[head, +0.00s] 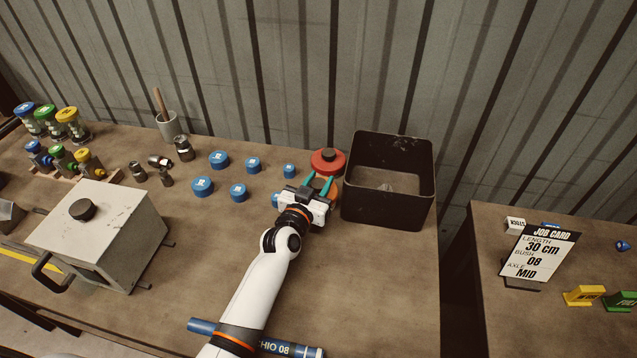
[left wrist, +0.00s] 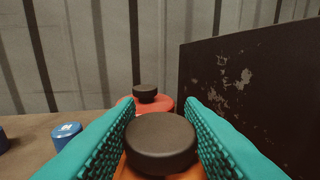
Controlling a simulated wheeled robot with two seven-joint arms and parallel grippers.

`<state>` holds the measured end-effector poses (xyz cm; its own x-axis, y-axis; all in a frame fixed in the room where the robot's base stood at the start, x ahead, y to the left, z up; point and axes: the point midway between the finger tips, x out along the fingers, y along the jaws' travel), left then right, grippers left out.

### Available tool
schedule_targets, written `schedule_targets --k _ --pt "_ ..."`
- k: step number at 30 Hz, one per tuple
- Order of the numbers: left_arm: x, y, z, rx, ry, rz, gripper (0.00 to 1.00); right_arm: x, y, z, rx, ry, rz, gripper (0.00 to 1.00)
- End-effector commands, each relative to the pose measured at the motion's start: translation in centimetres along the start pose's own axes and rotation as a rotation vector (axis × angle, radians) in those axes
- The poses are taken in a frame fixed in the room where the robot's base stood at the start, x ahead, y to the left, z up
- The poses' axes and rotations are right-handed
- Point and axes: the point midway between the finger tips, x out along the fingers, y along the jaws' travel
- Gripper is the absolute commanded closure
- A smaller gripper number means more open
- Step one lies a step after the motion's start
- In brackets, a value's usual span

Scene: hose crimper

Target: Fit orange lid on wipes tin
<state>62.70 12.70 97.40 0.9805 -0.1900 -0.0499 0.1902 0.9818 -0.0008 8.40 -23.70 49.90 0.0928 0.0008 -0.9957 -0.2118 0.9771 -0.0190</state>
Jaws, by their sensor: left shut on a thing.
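The orange lid (head: 323,185) is between the teal fingers of my left gripper (head: 318,186) in the head view, just left of the black bin. In the left wrist view my left gripper (left wrist: 163,135) is shut on the lid's dark round knob (left wrist: 161,140), with the orange lid (left wrist: 185,173) showing below it. What lies under the lid is hidden, so I cannot tell whether it sits on a tin. A red round piece with a dark knob (head: 325,168) stands just behind; it also shows in the left wrist view (left wrist: 148,103). My right gripper is not in view.
A tall black open bin (head: 388,215) stands close on the right. Several blue caps (head: 203,187) lie to the left, with dark fittings (head: 184,150) beyond. A grey box (head: 105,232) stands front left. A blue hose (head: 205,327) lies near the front. The bench before the bin is clear.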

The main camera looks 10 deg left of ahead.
Motion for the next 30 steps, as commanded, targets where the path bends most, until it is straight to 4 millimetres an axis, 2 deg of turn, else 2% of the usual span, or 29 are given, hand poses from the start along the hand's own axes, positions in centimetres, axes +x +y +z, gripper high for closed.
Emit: schedule_targets --k 11,12,15,23,28,30 --pt "0.1 0.0 -0.8 0.001 -0.001 0.000 0.87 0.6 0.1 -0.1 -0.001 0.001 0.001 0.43" --pt "0.1 0.0 -0.8 0.001 -0.001 0.000 0.59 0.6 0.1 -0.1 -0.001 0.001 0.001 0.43" --pt "0.1 0.0 -0.8 0.001 -0.001 0.000 0.43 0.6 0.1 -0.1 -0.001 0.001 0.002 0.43" --pt "0.1 0.0 -0.8 0.000 -0.001 0.000 0.43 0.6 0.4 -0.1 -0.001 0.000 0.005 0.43" --pt "0.0 0.0 0.9 -0.002 -0.002 0.000 0.43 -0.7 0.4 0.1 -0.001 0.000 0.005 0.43" --pt "-1.3 0.0 0.1 -0.001 0.001 0.000 0.43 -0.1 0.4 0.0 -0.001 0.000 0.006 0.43"
